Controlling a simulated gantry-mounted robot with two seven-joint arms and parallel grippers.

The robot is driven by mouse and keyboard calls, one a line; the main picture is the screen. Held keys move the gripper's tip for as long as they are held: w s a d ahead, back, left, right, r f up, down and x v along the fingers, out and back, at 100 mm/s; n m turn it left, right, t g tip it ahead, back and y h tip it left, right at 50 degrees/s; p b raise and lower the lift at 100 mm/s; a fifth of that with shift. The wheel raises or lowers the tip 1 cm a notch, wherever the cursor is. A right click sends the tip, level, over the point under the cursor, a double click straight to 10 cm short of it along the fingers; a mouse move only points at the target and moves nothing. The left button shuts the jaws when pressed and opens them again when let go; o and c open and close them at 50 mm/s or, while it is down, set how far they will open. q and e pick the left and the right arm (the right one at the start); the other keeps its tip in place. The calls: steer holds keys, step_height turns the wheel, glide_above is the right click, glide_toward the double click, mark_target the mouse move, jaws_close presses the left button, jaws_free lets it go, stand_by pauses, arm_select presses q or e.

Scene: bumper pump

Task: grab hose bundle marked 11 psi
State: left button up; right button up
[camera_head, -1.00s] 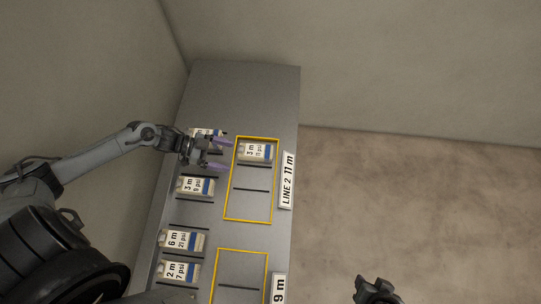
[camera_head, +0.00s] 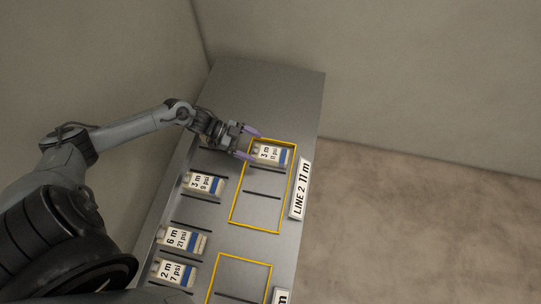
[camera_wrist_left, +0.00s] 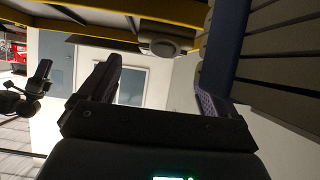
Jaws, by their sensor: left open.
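My left gripper (camera_head: 249,144) is open, its two purple fingers pointing right. A hose bundle (camera_head: 270,154) tagged 3 m lies just beyond the fingertips, in the top slot of the upper yellow frame; its psi figure looks like 11 but is too small to be sure. Below the gripper in the left row lies another bundle (camera_head: 203,184) tagged 3 m, psi unclear. Lower are bundles tagged 6 m, 21 psi (camera_head: 182,240) and 2 m, 7 psi (camera_head: 176,271). In the left wrist view the open fingers (camera_wrist_left: 152,85) have nothing between them.
The grey bench (camera_head: 265,85) is bare at its far end. The upper yellow frame (camera_head: 233,205) has a free lower slot beside the LINE 2 11 m sign (camera_head: 301,188). A second yellow frame (camera_head: 268,275) lies nearer. A wall stands behind the bench.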

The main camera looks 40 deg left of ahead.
mark_target(268, 153)
arm_select(q)
steer(key=shift+b+x, duration=0.35)
steer(key=shift+x, duration=2.35)
steer(key=shift+c, duration=0.4)
steer(key=shift+r, duration=0.1)
steer(key=c, duration=1.2)
